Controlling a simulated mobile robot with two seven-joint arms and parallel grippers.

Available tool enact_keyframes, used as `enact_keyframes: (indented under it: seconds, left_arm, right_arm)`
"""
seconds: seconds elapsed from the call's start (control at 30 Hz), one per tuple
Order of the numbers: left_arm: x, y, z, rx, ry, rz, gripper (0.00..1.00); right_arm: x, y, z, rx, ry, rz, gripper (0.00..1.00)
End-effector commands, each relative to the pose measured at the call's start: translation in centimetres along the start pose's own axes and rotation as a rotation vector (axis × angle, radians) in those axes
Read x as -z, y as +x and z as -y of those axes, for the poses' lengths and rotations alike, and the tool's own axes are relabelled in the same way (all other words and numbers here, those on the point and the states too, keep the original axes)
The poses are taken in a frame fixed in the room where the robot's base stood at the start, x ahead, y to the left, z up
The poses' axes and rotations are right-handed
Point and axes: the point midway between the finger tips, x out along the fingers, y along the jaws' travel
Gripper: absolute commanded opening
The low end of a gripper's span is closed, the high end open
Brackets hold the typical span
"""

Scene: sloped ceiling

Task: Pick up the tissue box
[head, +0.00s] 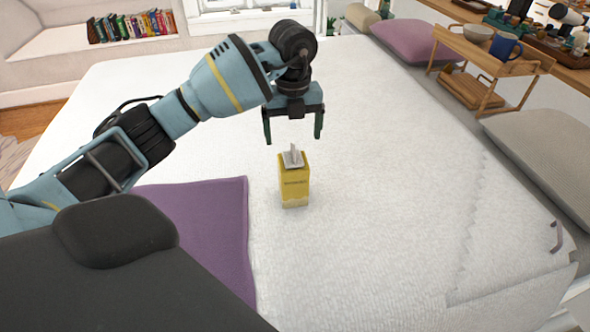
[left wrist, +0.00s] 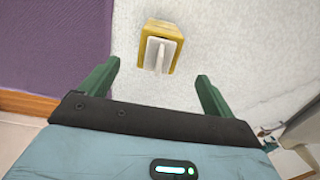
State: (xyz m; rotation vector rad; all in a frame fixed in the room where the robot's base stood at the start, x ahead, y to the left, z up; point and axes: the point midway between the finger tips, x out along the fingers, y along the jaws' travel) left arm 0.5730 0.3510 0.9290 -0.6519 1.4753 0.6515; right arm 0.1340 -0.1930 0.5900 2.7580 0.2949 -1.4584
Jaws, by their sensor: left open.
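The tissue box (head: 295,184) is yellow, with a white tissue sticking out of its top. It stands upright on the white bed cover. My left gripper (head: 293,139) is open and empty, with its fingers pointing down above and behind the box in the head view. In the left wrist view, the box (left wrist: 160,45) shows from above, ahead of the two green fingers (left wrist: 158,85) and roughly centred between them, not touching either. My right gripper is in neither view.
A purple cloth (head: 205,220) lies on the bed left of the box. A wooden tray stand (head: 490,65) with a blue mug (head: 505,46) and a bowl stands at the upper right. Pillows line the right side. The bed around the box is clear.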

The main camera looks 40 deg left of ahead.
Motion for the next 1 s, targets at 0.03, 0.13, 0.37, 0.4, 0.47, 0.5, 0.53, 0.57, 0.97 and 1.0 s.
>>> enact_keyframes:
  seconds: [0.03,0.13,0.37,0.4,0.47,0.5,0.53,0.57,0.97,1.0]
  left_arm:
    - [0.0,0.0,0.0,-0.001,-0.001,0.001,0.89]
    - [0.0,0.0,0.0,-0.001,-0.001,0.001,0.89]
    - [0.0,1.4,0.0,-0.002,-0.001,-0.001,0.89]
    - [0.0,1.9,0.0,-0.003,0.0,-0.001,0.89]
    - [0.0,2.4,0.0,-0.002,0.0,-0.001,0.89]
    - [0.0,2.6,0.0,-0.001,0.001,0.0,0.89]
    - [0.0,2.7,0.0,0.0,0.001,0.0,0.89]
    - [0.0,2.7,0.0,0.0,0.001,0.0,0.89]
    - [0.0,6.1,0.0,-0.002,0.0,-0.003,0.89]
    - [0.0,6.7,0.0,-0.002,0.0,-0.002,0.89]
  right_arm:
    - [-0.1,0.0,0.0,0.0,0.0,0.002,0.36]
    - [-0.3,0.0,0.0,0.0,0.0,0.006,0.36]
    - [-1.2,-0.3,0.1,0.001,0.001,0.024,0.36]
    - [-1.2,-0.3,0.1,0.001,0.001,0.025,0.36]
    - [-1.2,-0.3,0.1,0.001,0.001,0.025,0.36]
    - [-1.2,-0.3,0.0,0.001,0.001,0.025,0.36]
    - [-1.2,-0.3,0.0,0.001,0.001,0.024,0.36]
    - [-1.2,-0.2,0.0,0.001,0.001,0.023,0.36]
    - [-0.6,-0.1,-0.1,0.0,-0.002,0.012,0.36]
    - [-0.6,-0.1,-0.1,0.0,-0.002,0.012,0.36]
